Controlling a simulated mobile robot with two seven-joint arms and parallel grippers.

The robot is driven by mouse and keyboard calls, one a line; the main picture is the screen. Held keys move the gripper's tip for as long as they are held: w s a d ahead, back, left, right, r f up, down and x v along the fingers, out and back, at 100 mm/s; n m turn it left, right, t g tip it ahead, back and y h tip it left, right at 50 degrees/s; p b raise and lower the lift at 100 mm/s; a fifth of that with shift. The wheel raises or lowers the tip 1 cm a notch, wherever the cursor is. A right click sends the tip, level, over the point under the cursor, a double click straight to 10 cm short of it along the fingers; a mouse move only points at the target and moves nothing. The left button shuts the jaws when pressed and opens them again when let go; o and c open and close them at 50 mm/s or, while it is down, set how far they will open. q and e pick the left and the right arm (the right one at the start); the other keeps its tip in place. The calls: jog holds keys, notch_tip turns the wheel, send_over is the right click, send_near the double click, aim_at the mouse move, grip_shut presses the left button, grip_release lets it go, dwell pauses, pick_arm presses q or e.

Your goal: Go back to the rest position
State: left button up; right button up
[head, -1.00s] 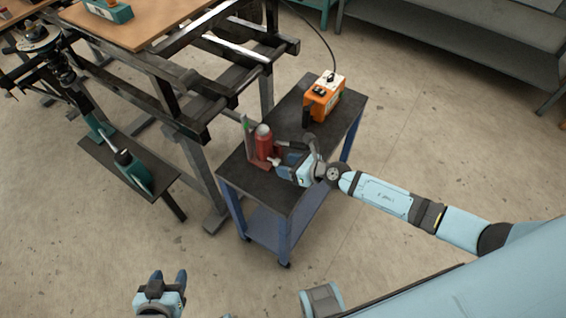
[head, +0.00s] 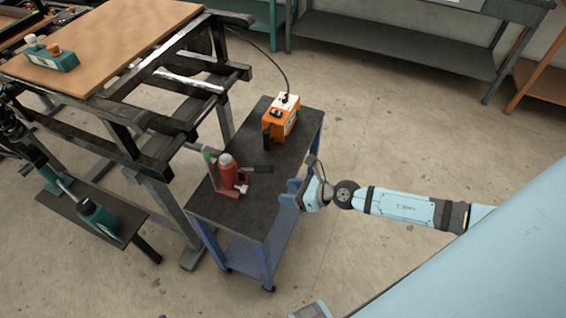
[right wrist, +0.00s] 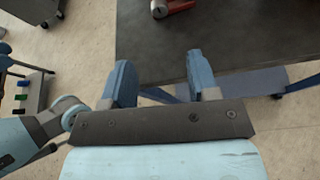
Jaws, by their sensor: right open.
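My right gripper (head: 291,195) is open and empty at the right edge of the cart's dark top (head: 262,207). In the right wrist view its two blue fingers (right wrist: 162,82) stand apart with nothing between them, near the edge of the dark top (right wrist: 240,40). A red bottle-like tool (head: 228,172) stands on the cart to the left of the gripper, apart from it. Part of that red tool shows at the top of the right wrist view (right wrist: 172,6). My left gripper is not in the head view now.
An orange box with a cable (head: 281,117) stands at the cart's far end. A dark metal frame with a wooden board (head: 105,45) stands left of the cart. Grey benches (head: 395,45) line the back. The floor right of the cart (head: 400,140) is open.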

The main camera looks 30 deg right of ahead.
jog(key=s+a+r+m+t+h+p, duration=0.1)
jog(key=s+a+r+m+t+p, duration=0.2)
jog(key=m, duration=0.7)
jog(key=s+a+r+m+t+h+p, duration=0.1)
jog(key=s+a+r+m+h+p, duration=0.2)
jog(key=m, duration=0.7)
jog(key=s+r+m+g+h+p, duration=0.1)
jog(key=s+m, duration=0.8)
jog(key=m, duration=1)
jog(key=r+g+p, duration=0.1)
jog(key=g+p, duration=0.1)
jog(key=p, duration=0.1)
jog(key=shift+h, duration=0.4)
